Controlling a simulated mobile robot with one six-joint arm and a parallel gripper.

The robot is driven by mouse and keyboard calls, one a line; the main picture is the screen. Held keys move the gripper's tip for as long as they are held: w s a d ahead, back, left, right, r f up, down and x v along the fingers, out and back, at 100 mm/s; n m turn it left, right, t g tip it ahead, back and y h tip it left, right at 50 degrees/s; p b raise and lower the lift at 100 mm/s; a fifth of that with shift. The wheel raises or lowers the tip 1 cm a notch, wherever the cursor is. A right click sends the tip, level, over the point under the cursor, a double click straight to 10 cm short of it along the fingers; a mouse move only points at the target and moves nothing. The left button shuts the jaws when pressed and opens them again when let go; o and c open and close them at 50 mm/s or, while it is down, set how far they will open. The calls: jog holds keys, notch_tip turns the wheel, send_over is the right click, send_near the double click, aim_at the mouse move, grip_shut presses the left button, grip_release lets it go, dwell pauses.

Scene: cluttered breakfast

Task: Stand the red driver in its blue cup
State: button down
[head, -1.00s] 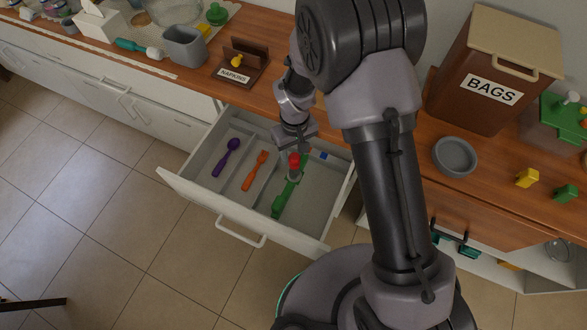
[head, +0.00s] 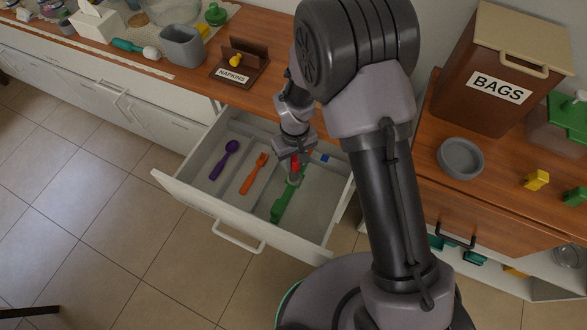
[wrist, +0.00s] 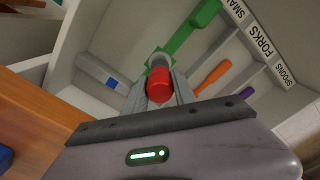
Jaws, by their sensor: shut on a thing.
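My gripper (head: 294,168) reaches down into the open drawer (head: 318,207) and is shut on the red driver (head: 295,162). In the wrist view the driver's red rounded end (wrist: 159,86) shows between the two fingers, pointing toward the camera. No blue cup can be made out for certain; a piece of something blue (wrist: 5,156) shows at the lower left edge of the wrist view.
A purple spoon (head: 225,160) and an orange fork (head: 254,174) lie in the drawer's left compartments. A small blue-marked item (head: 325,158) lies at its back right. A napkin holder (head: 241,66), grey bin (head: 183,46), grey bowl (head: 460,158) and bags box (head: 490,60) stand on the counter.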

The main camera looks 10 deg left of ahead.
jog(key=shift+r+p, duration=1.8)
jog(key=shift+r, duration=0.75)
